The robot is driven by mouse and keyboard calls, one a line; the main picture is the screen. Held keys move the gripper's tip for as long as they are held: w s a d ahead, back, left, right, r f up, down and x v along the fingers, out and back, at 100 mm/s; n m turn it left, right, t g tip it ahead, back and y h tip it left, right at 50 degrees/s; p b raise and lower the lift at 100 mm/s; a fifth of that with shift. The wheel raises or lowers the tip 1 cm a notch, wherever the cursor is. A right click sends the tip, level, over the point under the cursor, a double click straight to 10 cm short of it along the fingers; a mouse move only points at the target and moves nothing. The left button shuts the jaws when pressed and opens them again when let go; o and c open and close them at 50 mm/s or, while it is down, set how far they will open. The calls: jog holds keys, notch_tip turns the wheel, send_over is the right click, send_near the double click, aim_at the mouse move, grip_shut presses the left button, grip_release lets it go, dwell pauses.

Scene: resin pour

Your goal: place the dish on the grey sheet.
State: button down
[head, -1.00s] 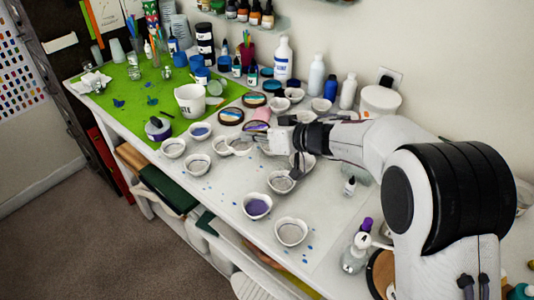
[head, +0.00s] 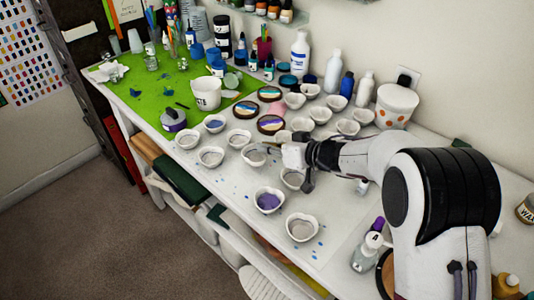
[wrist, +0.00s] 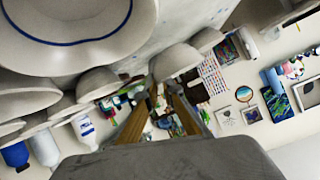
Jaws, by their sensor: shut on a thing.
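My gripper (head: 275,149) is shut on a small pale dish (head: 254,155) at its tips, among the other dishes on the white table. In the wrist view, the dish (wrist: 177,61) shows at the fingertips (wrist: 168,90). I cannot tell whether the dish touches the table. A pale grey sheet (head: 340,226) seems to lie under the front dishes, marked with blue spots. Its edges are faint against the table.
A purple-filled dish (head: 269,201) and a grey-filled dish (head: 302,228) stand at the front. More dishes (head: 211,157) stand close to the left. A green mat (head: 160,88) with a white tub (head: 206,93) lies behind. Bottles (head: 300,55) line the wall.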

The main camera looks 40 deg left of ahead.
jog(key=shift+f, duration=1.4)
jog(key=c, duration=2.2)
grip_release()
jog(key=shift+d+r, duration=0.3)
jog(key=shift+d, duration=0.15)
jog(key=shift+v, duration=5.45)
